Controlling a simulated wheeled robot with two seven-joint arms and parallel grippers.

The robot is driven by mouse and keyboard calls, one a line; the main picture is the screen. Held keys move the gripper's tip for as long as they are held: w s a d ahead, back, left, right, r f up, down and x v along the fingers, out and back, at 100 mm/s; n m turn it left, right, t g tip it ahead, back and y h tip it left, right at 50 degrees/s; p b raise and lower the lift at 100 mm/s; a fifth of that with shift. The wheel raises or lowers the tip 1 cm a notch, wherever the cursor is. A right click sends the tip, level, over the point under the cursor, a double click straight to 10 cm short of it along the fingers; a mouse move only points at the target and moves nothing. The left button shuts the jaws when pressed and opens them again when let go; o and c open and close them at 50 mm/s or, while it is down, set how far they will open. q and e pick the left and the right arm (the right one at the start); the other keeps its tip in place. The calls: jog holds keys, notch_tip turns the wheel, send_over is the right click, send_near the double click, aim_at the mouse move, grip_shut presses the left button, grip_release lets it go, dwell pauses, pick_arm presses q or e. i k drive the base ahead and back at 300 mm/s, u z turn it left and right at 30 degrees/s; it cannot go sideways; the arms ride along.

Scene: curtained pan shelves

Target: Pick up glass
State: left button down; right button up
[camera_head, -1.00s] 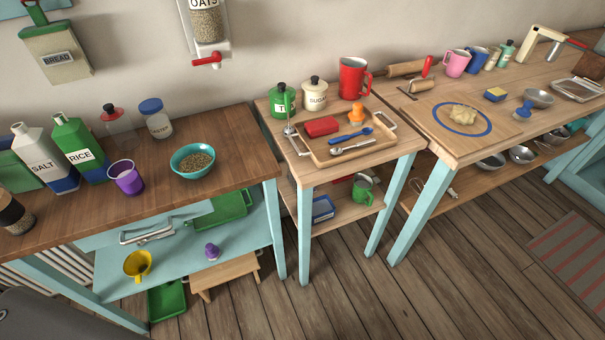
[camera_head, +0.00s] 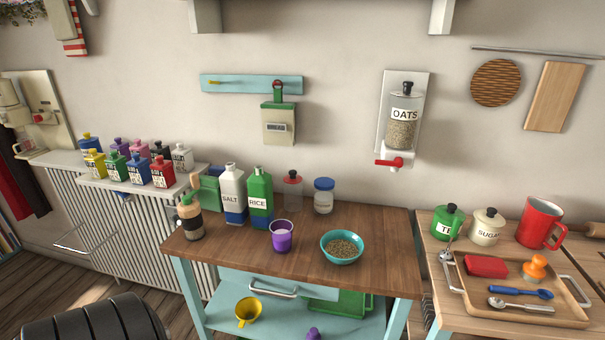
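A purple cup (camera_head: 281,236), the thing most like a drinking glass here, stands upright near the front middle of the wooden worktop (camera_head: 300,275). Its inside looks pale lilac; I cannot tell whether it holds anything. Two clear jars stand behind it, one with a red lid (camera_head: 292,192) and one with a blue lid (camera_head: 323,197). Neither of my grippers is in view, and nothing is touching the cup.
A teal bowl of grains (camera_head: 342,246) stands right of the cup. A tray (camera_head: 570,312) lies on the right table. The worktop's right end is clear.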

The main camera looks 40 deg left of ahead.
aim_at(281, 231)
jog(key=u, duration=1.5)
